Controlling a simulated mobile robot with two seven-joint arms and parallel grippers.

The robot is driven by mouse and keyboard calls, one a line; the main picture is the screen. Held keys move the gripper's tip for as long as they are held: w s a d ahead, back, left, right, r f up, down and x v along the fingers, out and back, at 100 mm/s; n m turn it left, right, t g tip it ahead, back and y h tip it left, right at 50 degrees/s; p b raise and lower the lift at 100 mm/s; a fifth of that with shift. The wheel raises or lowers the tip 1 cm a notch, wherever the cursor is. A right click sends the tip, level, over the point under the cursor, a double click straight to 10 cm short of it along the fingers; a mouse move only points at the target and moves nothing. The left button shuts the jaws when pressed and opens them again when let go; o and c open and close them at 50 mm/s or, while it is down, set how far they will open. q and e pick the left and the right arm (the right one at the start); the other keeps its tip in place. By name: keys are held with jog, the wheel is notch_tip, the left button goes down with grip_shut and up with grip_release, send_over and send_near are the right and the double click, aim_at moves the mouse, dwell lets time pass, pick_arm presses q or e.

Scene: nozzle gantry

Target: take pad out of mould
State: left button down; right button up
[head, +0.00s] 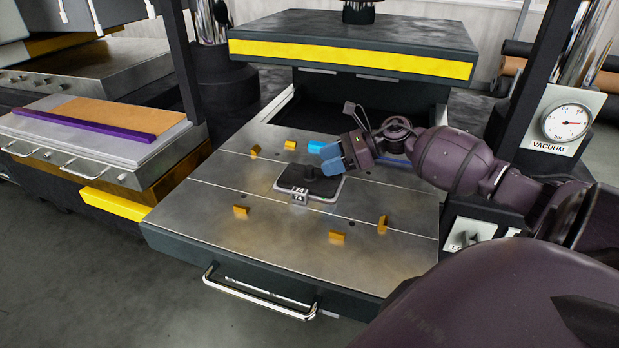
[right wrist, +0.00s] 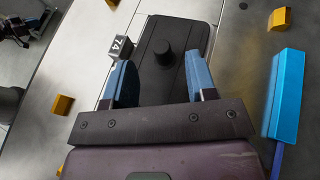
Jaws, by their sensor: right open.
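A black pad or insert (head: 300,178) with rounded corners and a round upright knob lies in a pale-rimmed place on the steel mould plate (head: 215,190). A small block marked 74 (head: 299,197) sits at its near edge. The right wrist view shows the knob (right wrist: 164,52) on the black piece and the 74 block (right wrist: 120,45). My right gripper (head: 340,158) has blue fingertips and is open, just above and beside the black piece. In the right wrist view its fingers (right wrist: 160,80) stand either side of the piece, with nothing gripped. My left gripper is out of view.
Several small orange blocks (head: 337,236) stand on the plate. A bright blue block (head: 316,147) with a blue handle lies behind my gripper. The raised yellow-fronted upper platen (head: 350,58) is behind. A post and vacuum gauge (head: 567,122) stand right; a side table (head: 95,165) stands left.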

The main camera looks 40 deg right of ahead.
aim_at(313, 167)
jog(key=shift+p+x, duration=0.65)
jog(key=shift+x, duration=2.05)
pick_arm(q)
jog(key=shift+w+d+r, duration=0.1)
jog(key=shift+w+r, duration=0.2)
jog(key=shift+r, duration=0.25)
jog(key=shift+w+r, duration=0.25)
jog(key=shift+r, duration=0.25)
pick_arm(e)
jog(key=shift+d+f, duration=0.1)
jog(key=shift+f, duration=0.15)
jog(key=c, duration=0.9)
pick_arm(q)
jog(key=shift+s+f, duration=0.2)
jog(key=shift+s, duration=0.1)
pick_arm(e)
grip_shut()
jog(key=shift+r, duration=0.15)
